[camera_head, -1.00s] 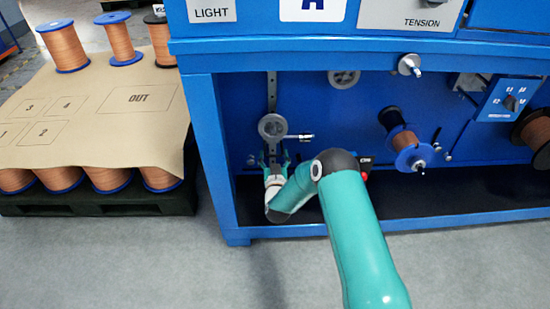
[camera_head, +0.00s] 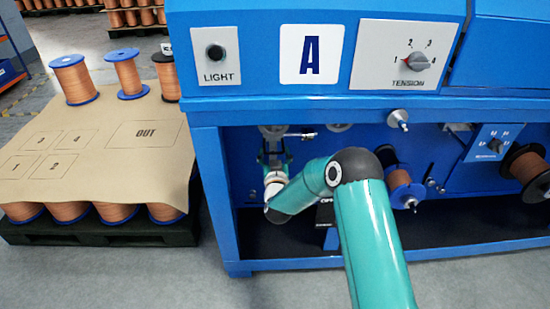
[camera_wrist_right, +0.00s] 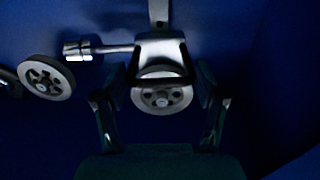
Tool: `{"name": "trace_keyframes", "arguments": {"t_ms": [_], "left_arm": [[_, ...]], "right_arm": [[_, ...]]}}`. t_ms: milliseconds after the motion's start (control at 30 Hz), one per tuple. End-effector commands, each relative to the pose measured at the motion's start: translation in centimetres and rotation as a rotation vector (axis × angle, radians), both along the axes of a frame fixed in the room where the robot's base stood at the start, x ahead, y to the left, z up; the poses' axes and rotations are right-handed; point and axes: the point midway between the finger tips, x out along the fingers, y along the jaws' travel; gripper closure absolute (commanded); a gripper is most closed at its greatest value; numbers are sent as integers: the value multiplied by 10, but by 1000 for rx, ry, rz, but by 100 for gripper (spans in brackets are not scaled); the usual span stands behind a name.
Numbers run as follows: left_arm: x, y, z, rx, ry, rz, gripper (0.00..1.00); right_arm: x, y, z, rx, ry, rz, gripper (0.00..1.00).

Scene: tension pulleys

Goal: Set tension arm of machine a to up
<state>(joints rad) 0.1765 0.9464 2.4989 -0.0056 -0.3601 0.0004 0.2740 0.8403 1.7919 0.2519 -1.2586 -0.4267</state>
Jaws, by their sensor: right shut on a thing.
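Machine A (camera_head: 262,102) is a blue cabinet with a sign "A" on its front. Its tension arm (camera_head: 304,135) is in the recess at the left, with a round pulley and a short metal rod reaching to the right. My right gripper (camera_head: 272,150) comes at it from below and is shut on it. In the right wrist view the tension arm (camera_wrist_right: 162,50) is between the two fingers (camera_wrist_right: 162,75), with its spoked pulley below the metal bracket. In the head view my fingers and forearm hide part of it. My left gripper is not in view.
A tension knob (camera_head: 418,62) and a light button (camera_head: 215,52) are on the top panel. A copper spool (camera_head: 399,182) and a bigger dark-flanged spool (camera_head: 528,170) are in the recess at right. A pallet with a brown sheet (camera_head: 75,150) and spools stands at left.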

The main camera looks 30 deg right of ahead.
Motion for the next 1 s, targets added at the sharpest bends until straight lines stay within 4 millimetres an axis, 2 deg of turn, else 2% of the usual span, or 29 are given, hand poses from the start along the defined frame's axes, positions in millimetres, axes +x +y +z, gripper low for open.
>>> {"name": "trace_keyframes", "arguments": {"t_ms": [33, 200, 233, 267, 1000], "left_arm": [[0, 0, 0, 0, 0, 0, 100], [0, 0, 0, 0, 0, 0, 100], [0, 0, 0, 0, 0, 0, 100], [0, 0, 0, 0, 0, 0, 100], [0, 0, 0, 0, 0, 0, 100]], "right_arm": [[-2, -8, 3, -1, -8, -20, 91], [-2, -8, 2, 0, -6, -20, 91], [-2, -8, 2, 0, -6, -19, 25], [-2, -8, 2, 0, -6, -20, 20], [-4, 0, -2, 2, 3, -5, 18]]}}
